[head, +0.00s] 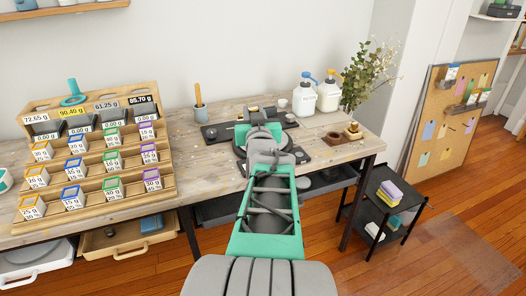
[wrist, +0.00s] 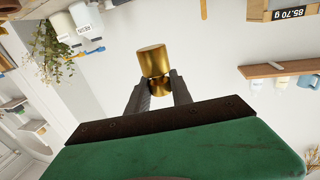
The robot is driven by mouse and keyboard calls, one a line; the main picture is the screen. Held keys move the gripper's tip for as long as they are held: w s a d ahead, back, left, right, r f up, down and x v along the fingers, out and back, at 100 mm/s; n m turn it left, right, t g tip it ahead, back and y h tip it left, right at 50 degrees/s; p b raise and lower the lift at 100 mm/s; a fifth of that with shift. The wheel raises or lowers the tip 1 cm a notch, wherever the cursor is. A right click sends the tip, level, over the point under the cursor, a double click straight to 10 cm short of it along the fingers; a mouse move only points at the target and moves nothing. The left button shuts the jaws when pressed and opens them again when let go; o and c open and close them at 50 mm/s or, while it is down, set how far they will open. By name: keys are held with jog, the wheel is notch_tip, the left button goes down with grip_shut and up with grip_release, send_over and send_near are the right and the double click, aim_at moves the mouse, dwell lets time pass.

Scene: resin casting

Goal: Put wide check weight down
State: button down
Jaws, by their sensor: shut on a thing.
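A brass weight (wrist: 153,61), a thick cylinder with a narrower neck, is held between the two fingers of my gripper (wrist: 158,88) in the wrist view. The gripper is shut on its narrow part. In the head view my arm hides most of the gripper and I cannot clearly make out the held weight. A wooden block (head: 333,140) with a dark round recess lies at the right end of the workbench (head: 210,170). Another brass weight (head: 353,131) stands at the block's right side.
Dark flat equipment (head: 216,132) lies around my gripper on the bench. White bottles (head: 328,95) and a plant (head: 371,72) stand at the back right. A wooden tiered rack (head: 98,190) with labelled boxes fills the left. A black cart (head: 385,205) stands right of the bench.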

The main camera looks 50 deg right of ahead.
jog(key=w+d+f, duration=0.2)
jog(key=d+f, duration=0.1)
jog(key=d, duration=0.1)
jog(key=w+d+f+b, duration=0.1)
jog(key=d+f, duration=0.2)
jog(key=d, duration=0.1)
jog(key=w+d+f, duration=0.2)
jog(key=d+f, duration=0.1)
jog(key=d, duration=0.2)
jog(key=shift+w+f+b, duration=0.25)
jog(key=shift+w+b, duration=0.05)
jog(key=shift+b, duration=0.1)
notch_tip(320, 180, down, 3)
jog(key=shift+w+d+f+b, duration=0.15)
jog(key=shift+f+b, duration=0.05)
jog(key=shift+b, duration=0.1)
jog(key=shift+f+b, duration=0.4)
jog(key=shift+b, duration=0.1)
jog(key=shift+f+b, duration=0.25)
jog(key=shift+b, duration=0.1)
